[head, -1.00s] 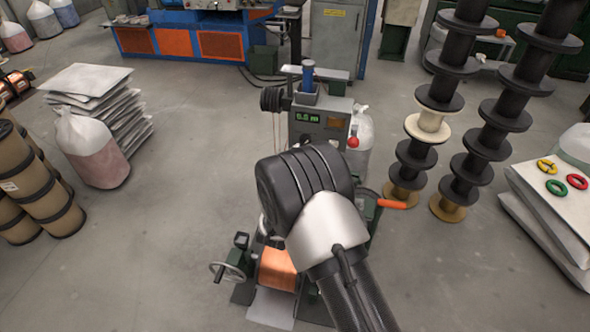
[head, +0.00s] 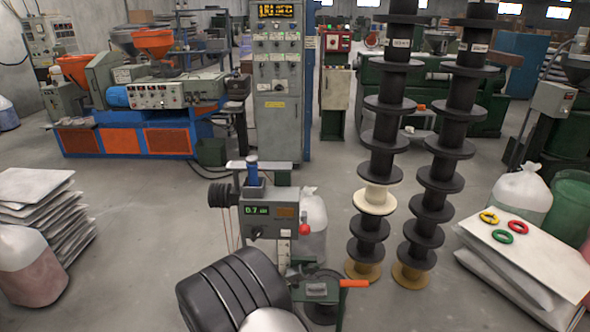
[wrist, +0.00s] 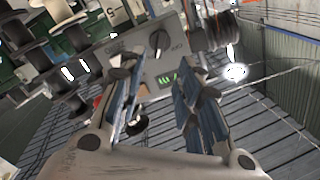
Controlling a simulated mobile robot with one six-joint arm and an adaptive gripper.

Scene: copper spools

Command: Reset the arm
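My arm's black-and-silver joint (head: 240,290) shows at the bottom of the head view, in front of the grey spooling machine (head: 270,212). My gripper is hidden behind or below it there. In the wrist view, my gripper (wrist: 158,88) has its two blue-padded fingers apart, with nothing held between them. Behind the fingers is a grey control box (wrist: 150,55) with a black knob and a green-lit display. The wrist picture is tilted.
Two tall stacks of black spools (head: 380,140) (head: 440,150) stand right of the machine. Sacks with coloured rings (head: 510,232) lie at the right. Stacked sacks (head: 40,215) and a bag of pink pellets (head: 28,265) stand at the left. The floor between is clear.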

